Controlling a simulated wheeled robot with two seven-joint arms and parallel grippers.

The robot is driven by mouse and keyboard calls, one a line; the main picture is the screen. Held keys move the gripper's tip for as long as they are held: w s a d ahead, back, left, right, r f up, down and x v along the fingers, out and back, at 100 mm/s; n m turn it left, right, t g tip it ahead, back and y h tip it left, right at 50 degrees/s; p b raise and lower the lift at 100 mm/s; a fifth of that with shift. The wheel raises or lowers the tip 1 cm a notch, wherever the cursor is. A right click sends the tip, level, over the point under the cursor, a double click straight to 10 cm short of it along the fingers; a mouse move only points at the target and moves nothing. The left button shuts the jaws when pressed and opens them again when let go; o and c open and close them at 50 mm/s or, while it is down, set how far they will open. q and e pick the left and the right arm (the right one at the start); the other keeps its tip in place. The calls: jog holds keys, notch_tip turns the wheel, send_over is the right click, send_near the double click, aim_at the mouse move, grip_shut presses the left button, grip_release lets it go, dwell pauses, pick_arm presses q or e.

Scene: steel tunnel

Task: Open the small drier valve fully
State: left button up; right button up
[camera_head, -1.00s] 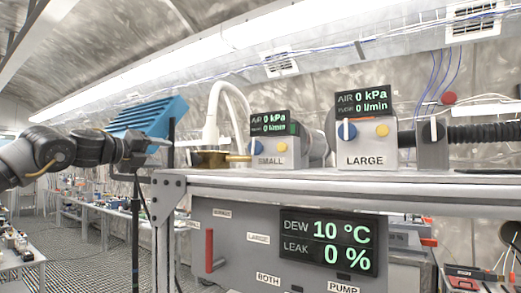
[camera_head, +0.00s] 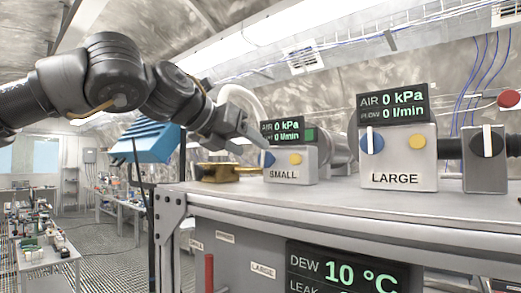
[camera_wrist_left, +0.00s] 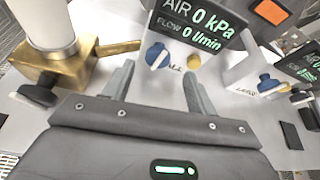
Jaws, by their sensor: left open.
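The grey unit marked SMALL (camera_head: 290,172) stands on the bench top, with a blue knob (camera_head: 268,159) and a yellow knob (camera_head: 295,159) on its front. Its display reads 0 kPa in the left wrist view. There, the blue knob (camera_wrist_left: 157,54) has a white pointer lying diagonally. My left gripper (camera_head: 262,143) is open and empty, just above and in front of the blue knob in the head view. In the left wrist view, the knob shows beyond the gap between the fingers (camera_wrist_left: 157,78); contact is not visible. My right gripper is not in view.
A brass block (camera_head: 222,171) with a white pipe stands left of the SMALL unit; its black knob (camera_wrist_left: 38,93) is near my left finger. The LARGE unit (camera_head: 398,165) stands to the right, its blue knob pointer upright. A black-knobbed block (camera_head: 487,160) is farther right.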

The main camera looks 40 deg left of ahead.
aim_at(263, 157)
pick_arm(q)
jog(key=p+x, duration=0.1)
jog(key=x, duration=0.3)
jog(key=shift+w+a+p, duration=0.15)
jog(key=shift+w+p, duration=0.1)
jog(key=shift+p, duration=0.1)
jog(key=shift+w+f, duration=0.3)
jog(key=shift+w, duration=0.2)
jog(key=shift+w+f, duration=0.1)
